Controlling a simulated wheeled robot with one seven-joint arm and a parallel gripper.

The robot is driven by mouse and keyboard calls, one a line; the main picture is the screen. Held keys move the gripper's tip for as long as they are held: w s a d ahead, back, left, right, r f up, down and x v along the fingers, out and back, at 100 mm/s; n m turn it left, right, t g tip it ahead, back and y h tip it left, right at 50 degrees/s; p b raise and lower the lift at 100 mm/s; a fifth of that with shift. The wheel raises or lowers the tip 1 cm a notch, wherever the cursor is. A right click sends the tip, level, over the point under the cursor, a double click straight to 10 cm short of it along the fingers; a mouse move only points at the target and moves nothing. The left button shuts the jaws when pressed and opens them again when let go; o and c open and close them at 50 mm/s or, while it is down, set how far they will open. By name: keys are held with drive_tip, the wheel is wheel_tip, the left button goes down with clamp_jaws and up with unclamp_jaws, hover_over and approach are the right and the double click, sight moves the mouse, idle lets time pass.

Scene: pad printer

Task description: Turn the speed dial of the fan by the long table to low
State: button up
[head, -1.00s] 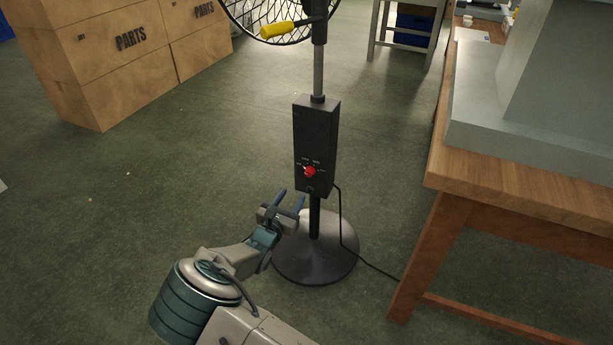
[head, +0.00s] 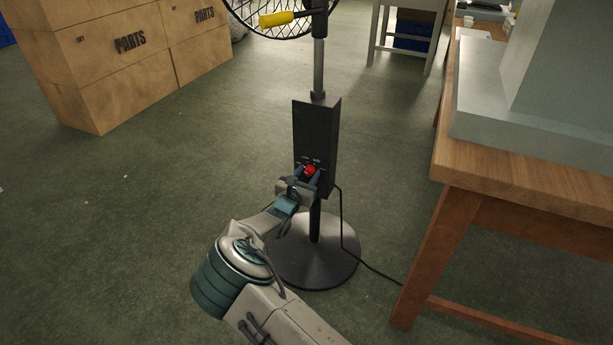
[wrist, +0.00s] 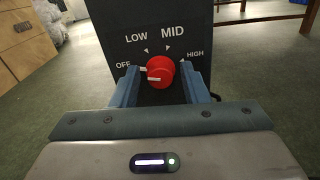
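The fan's dark control box (head: 314,125) stands on a pole above a round base (head: 318,270). A red speed dial (wrist: 160,72) sits on the box face, and it also shows in the head view (head: 310,170). Around it are the labels OFF, LOW, MID and HIGH. The white mark on the dial is on its left side, toward OFF. In the head view my gripper (head: 306,175) is right at the dial.
The wooden long table (head: 525,180) stands to the right of the fan. A black cable (head: 365,261) runs from the box across the floor toward it. Wooden PARTS crates (head: 130,60) stand at the back left. The floor left of the fan is clear.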

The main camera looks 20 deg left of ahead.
clamp_jaws()
drive_tip(key=shift+m, duration=0.3)
drive_tip(key=m+p, duration=0.1)
drive_tip(key=m, duration=0.2)
drive_tip(key=shift+d+r+p, duration=0.1)
drive_tip(key=shift+p, duration=0.25)
drive_tip(key=m, duration=0.6)
drive_tip(key=shift+o, duration=1.3)
unclamp_jaws()
